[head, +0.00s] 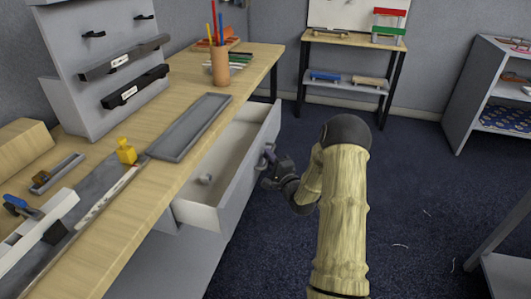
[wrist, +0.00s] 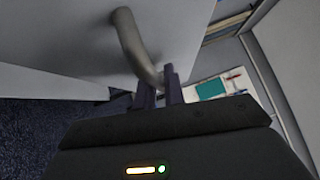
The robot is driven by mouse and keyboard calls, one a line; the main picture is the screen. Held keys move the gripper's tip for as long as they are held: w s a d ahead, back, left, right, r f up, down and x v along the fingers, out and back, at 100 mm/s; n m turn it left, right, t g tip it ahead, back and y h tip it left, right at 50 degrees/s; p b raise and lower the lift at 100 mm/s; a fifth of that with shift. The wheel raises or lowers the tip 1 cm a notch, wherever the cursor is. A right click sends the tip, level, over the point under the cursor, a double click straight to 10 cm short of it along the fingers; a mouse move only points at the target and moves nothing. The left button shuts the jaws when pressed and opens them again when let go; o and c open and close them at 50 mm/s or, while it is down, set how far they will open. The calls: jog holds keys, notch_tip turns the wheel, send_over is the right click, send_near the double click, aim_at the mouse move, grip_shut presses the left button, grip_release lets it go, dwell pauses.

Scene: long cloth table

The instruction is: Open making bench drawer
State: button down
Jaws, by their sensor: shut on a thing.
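The making bench drawer (head: 240,183) is pulled out from under the wooden bench top in the head view, its inside showing from above. A small pale round thing (head: 205,180) is inside it. My gripper (head: 268,160) is at the outer face of the drawer front. In the wrist view the drawer's curved grey handle (wrist: 134,42) runs down to my gripper's dark fingers (wrist: 160,90), which are shut on its end. The far end of the handle meets the pale drawer front (wrist: 75,45). The fingers partly hide the grip.
The bench top (head: 128,222) holds a grey tray (head: 190,127), a pencil cup (head: 220,66) and a yellow figure (head: 126,151). A low table (head: 345,38) stands at the back and a shelf unit (head: 468,95) at the right. Dark carpet (head: 420,190) between is mostly clear.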

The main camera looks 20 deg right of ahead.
jog(key=s+d+p, duration=0.1)
jog(key=s+d, duration=0.5)
jog(key=d, duration=0.2)
jog(key=shift+s+d, duration=0.2)
jog(key=shift+s, duration=0.2)
jog(key=c, duration=1.8)
grip_release()
jog(key=shift+o, duration=0.2)
jog(key=s+d+f, duration=0.1)
jog(key=s+f, duration=0.1)
jog(key=s, duration=1.5)
jog(key=shift+d+f+p, duration=0.2)
jog(key=shift+d+p, duration=0.15)
jog(key=shift+p, duration=0.05)
